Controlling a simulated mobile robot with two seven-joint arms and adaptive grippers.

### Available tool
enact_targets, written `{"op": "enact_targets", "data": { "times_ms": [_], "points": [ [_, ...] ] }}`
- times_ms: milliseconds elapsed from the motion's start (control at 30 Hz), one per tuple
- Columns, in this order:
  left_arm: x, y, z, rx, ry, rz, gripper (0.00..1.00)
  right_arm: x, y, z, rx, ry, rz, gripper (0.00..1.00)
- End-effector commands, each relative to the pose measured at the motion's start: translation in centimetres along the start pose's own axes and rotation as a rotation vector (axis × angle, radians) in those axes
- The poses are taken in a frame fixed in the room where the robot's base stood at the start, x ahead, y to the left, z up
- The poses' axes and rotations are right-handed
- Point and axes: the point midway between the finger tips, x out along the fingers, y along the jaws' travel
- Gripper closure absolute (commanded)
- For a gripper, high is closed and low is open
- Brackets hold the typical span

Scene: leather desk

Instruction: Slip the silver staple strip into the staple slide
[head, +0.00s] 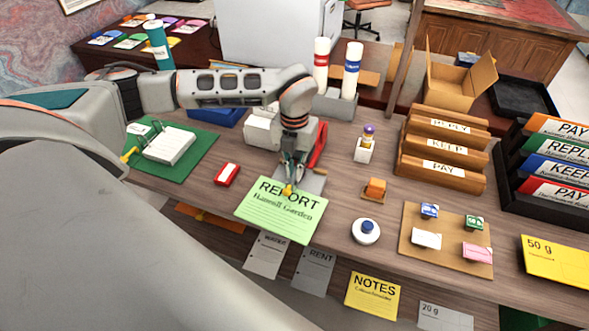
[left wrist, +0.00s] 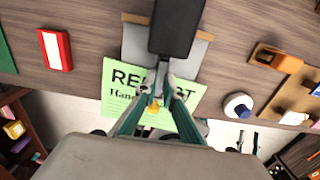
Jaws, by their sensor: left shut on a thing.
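My left gripper (head: 288,187) points down over the top edge of the green REPORT sheet (head: 281,212). It is shut on a small yellow piece, which also shows between the fingertips in the left wrist view (left wrist: 153,107). I cannot make out a silver staple strip there. Behind the gripper, a red raised part (head: 318,146), seemingly of a stapler, stands tilted up by a grey plate (head: 316,182). In the left wrist view a black part (left wrist: 178,28) stands over this plate (left wrist: 135,42). The staple slide cannot be clearly seen. My right gripper is not in view.
A red box (head: 227,174) lies left of the sheet. Wooden sorters (head: 440,160) stand farther right. Bare desk lies around the red box.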

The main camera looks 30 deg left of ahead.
Motion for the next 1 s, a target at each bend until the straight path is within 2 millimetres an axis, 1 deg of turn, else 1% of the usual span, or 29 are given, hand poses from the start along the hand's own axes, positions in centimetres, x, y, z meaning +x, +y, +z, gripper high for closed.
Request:
{"op": "enact_targets", "data": {
  "times_ms": [600, 900, 933, 1000],
  "points": [
    [1.0, 0.0, 0.0, 0.0, 0.001, 0.0, 1.0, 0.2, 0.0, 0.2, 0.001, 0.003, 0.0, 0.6],
    [1.1, 0.0, 0.0, 0.0, 0.001, 0.0, 1.0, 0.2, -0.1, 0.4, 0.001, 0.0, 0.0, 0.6],
    [1.1, 0.0, 0.0, 0.0, 0.001, 0.0, 0.86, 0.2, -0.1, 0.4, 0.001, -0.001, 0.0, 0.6],
    [1.1, 0.0, 0.0, 0.0, 0.001, 0.0, 0.72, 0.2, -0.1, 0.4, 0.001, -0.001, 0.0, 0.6]
  ]
}}
